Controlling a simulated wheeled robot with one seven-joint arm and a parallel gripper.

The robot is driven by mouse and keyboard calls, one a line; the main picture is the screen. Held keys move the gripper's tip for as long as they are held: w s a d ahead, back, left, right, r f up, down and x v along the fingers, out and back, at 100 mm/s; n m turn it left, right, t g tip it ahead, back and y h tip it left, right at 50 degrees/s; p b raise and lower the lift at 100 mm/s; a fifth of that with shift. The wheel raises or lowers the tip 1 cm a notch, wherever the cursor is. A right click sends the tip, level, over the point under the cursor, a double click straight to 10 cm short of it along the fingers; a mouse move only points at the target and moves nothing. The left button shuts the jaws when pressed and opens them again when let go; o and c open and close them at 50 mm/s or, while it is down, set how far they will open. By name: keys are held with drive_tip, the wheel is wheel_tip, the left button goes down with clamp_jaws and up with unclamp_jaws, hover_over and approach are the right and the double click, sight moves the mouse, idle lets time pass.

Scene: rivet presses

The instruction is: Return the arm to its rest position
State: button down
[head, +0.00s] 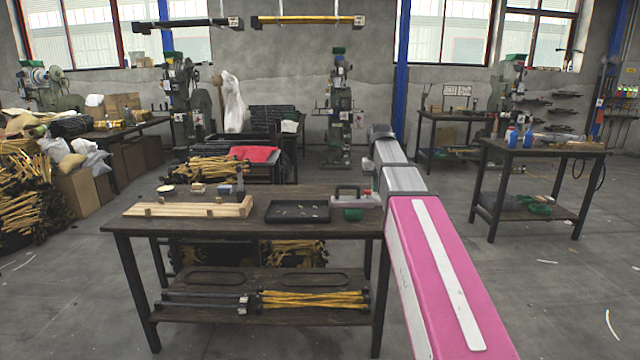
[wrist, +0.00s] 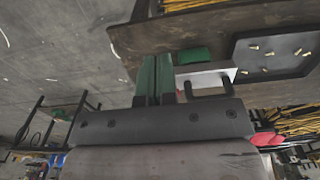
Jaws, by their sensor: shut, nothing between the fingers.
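My gripper (wrist: 157,62) shows in the wrist view with its two green fingers together, shut and empty. The fingertips overlap the table edge in that picture, beside a green block and a white box; I cannot tell the height between them. In the head view my pink and grey arm reaches forward past the right end of the near table (head: 240,226). My gripper cannot be made out there.
A black tray (head: 297,212) with small rivets lies on the near table, also in the wrist view (wrist: 243,78). Left of it is a wooden rack (head: 190,210); right of it, a green block (head: 352,214). Another table (head: 540,150) stands right, with open floor between.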

drive_tip(key=s+f, duration=0.7)
drive_tip(key=f, duration=0.5)
drive_tip(key=s+f, duration=0.7)
drive_tip(key=f, duration=0.5)
drive_tip(key=s+f, duration=0.7)
drive_tip(key=f, duration=0.5)
drive_tip(key=shift+f, duration=0.15)
